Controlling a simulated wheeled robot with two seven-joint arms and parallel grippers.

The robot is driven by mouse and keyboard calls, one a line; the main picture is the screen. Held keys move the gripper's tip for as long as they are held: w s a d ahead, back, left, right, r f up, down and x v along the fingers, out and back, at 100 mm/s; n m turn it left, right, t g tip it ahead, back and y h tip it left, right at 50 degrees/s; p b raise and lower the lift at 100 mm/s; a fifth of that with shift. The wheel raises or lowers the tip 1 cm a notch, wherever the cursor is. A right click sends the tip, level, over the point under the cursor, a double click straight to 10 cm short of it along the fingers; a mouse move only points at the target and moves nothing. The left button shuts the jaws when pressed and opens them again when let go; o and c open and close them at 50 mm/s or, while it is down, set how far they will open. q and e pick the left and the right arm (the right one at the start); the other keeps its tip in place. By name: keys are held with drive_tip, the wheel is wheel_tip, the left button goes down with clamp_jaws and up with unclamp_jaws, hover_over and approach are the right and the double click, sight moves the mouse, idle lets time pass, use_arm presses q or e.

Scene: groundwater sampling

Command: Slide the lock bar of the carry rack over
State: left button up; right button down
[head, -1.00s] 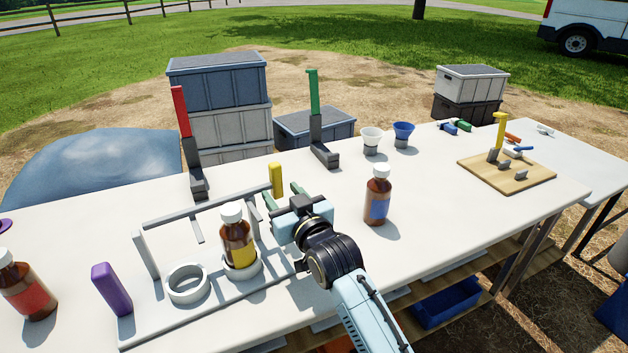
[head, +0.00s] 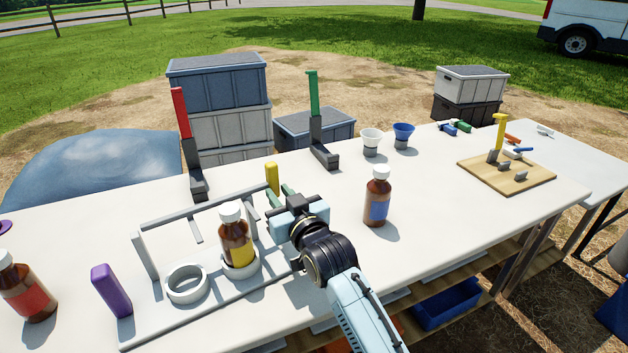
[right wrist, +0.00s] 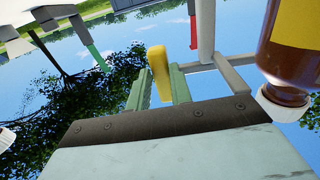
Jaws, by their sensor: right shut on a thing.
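The carry rack (head: 152,268) stands on the table with a grey bar across its top and white ring holders. An amber bottle with a yellow label (head: 236,238) stands upright in one ring, and the other ring (head: 187,283) is empty. The yellow handle (head: 272,178) at the right end of the bar appears to belong to the lock bar. My right gripper (head: 281,194) is shut on the yellow handle; in the right wrist view the yellow handle (right wrist: 159,72) is between the green fingertips (right wrist: 160,88). My left gripper is not in view.
A blue-label bottle (head: 377,197) stands right of my right gripper. A purple block (head: 112,290) and a red-label bottle (head: 27,287) are at the left. Red (head: 182,115) and green (head: 314,95) levers stand behind the rack.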

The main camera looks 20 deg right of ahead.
sight(252, 197)
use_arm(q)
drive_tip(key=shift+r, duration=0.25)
use_arm(e)
drive_tip(key=shift+s+a, duration=0.15)
drive_tip(key=shift+a, duration=0.7)
use_arm(q)
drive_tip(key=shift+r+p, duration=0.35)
drive_tip(key=shift+p, duration=0.15)
use_arm(e)
drive_tip(key=shift+s+a, duration=0.2)
drive_tip(key=shift+a, duration=0.75)
drive_tip(key=shift+s+a+p, duration=0.15)
drive_tip(key=shift+a+p, duration=0.15)
drive_tip(key=shift+a, duration=0.45)
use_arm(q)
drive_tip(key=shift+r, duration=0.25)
use_arm(e)
drive_tip(key=c, duration=1.2)
unclamp_jaws()
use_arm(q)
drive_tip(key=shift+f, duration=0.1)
use_arm(e)
drive_tip(key=shift+o, duration=0.2)
